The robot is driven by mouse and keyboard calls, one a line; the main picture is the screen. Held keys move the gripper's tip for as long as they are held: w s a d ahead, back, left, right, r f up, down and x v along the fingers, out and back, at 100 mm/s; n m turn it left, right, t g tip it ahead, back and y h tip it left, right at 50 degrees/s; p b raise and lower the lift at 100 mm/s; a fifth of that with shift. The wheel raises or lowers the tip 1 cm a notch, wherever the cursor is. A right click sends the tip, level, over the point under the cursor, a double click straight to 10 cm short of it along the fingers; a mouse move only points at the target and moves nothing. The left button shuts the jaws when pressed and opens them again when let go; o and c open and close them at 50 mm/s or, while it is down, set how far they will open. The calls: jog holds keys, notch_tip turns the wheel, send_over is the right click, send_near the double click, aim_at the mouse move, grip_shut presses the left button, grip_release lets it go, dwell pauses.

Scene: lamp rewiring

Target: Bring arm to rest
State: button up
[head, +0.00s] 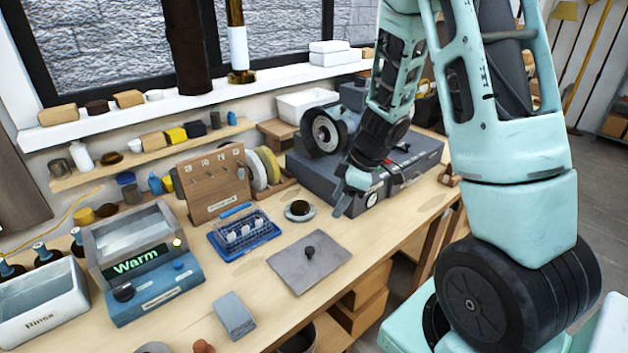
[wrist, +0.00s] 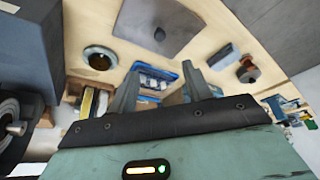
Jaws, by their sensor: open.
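My gripper (head: 355,206) hangs above the right part of the workbench, in front of the grey case, with its fingers apart. In the wrist view my gripper (wrist: 160,72) shows two separated fingers with nothing held between them. The blue tray (wrist: 172,99) appears beyond and between the fingers in that view. My teal arm comes down from the upper right in the head view and bends towards the bench.
The grey case (head: 415,165) and the grinder-like wheel (head: 326,132) stand close behind my gripper. A small round dish (head: 299,210), a grey plate with a black knob (head: 310,264) and the blue tray (head: 245,240) lie nearby. A "Warm" bath (head: 145,275) stands left. Bare wood shows between them.

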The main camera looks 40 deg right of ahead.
jog(key=w+a+r+m+t+h+b, duration=0.1)
jog(key=w+a+r+b, duration=0.1)
jog(key=a, duration=0.5)
jog(key=w+a+r+m+t+h+b, duration=0.1)
jog(key=w+a+r+t+h+b, duration=0.1)
jog(key=a, duration=0.6)
jog(key=s+a+g+b, duration=0.1)
jog(key=s+a, duration=0.3)
jog(key=s, duration=0.4)
jog(key=s+a+g, duration=0.3)
jog(key=s+a, duration=0.2)
jog(key=s, duration=0.3)
jog(key=s+a+g+b, duration=0.1)
jog(key=s+a+g, duration=0.1)
jog(key=s+a, duration=0.3)
jog(key=s, duration=0.2)
jog(key=shift+s+a+f+b, duration=0.15)
jog(key=shift+s+f+b, duration=0.05)
jog(key=shift+s+b, duration=0.2)
